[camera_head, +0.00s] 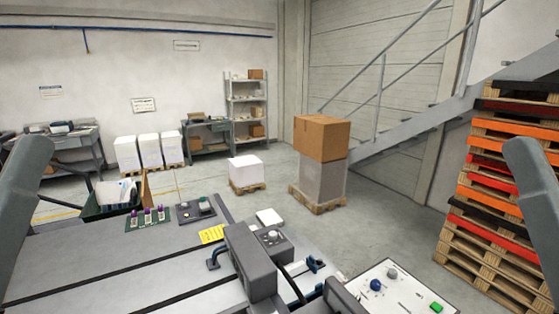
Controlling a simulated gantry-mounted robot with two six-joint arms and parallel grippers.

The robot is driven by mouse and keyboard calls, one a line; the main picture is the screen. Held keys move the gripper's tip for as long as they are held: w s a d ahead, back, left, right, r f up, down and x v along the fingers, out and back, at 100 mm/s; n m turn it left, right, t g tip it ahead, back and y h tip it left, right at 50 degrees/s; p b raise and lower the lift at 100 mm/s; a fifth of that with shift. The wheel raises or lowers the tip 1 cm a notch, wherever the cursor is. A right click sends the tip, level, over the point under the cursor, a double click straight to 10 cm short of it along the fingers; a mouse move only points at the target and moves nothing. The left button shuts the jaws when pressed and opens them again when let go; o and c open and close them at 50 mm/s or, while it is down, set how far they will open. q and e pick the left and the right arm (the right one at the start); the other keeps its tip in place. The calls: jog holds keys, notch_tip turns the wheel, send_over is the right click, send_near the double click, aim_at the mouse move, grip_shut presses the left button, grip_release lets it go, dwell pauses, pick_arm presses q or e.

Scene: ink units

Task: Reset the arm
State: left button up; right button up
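My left arm (22,190) shows as a grey link at the left edge, and my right arm (535,180) as a grey link at the right edge. Both links are raised, clear of the worktop. Neither gripper's fingertips can be seen. Several small purple-topped units (148,214) stand upright on a green board (131,224) at the worktop's back left. A dark plate (185,214) with a few small parts lies right of them.
A grey worktop (90,258) fills the lower left. A dark grey block (250,262) stands at its right end. A white panel (400,285) with blue, grey and green parts lies at front right. A dark bin (98,206) stands at back left. Stacked pallets (505,190) rise at right.

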notch_tip(320, 180, up, 26)
jog(key=p, duration=2.3)
notch_tip(320, 180, down, 40)
jog(key=b, duration=3.9)
jog(key=shift+r+b, duration=0.25)
jog(key=shift+b, duration=0.1)
